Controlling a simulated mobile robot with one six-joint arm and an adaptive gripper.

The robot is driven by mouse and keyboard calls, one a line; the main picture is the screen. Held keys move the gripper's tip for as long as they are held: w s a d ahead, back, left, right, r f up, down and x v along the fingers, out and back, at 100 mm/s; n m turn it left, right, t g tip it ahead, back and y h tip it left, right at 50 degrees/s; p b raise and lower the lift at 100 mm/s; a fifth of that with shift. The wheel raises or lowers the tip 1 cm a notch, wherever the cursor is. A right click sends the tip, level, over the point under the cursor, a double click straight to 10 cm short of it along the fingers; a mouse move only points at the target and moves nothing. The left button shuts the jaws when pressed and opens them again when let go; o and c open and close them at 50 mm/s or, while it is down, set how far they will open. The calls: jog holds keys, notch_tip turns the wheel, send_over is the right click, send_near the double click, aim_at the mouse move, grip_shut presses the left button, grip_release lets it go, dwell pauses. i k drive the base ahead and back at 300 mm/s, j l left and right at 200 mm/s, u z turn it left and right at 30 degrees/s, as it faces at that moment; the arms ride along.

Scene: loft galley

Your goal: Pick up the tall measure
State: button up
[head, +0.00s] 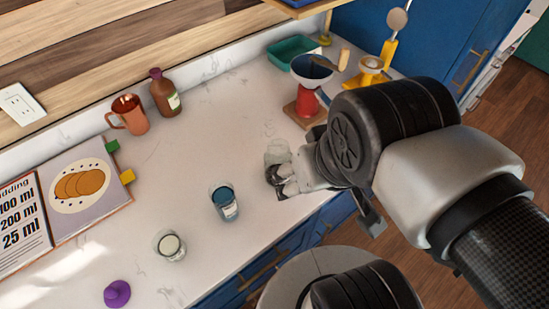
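A clear glass vessel (277,151) stands on the white counter, partly hidden behind my gripper. My gripper (281,178) is low over the counter at its front edge, close in front of this glass. Whether the fingers touch or enclose it I cannot tell, and their opening is hidden. A glass with blue liquid and a white label (225,203) stands upright to the left. A shorter-looking glass with pale contents (170,246) stands further left and nearer. I cannot tell for certain which of these glasses is the tall measure.
An open recipe book (93,190), copper mug (130,115), and brown bottle (164,92) stand along the wall. A funnel on a red stand (309,88), yellow scale (376,66) and green tray (291,50) are at the back. A purple lid-like object (117,293) lies front left. The middle counter is clear.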

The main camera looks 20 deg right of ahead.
aim_at(222, 194)
jog(key=k+j+u, duration=0.1)
jog(key=k+j, duration=0.6)
jog(key=k, duration=0.15)
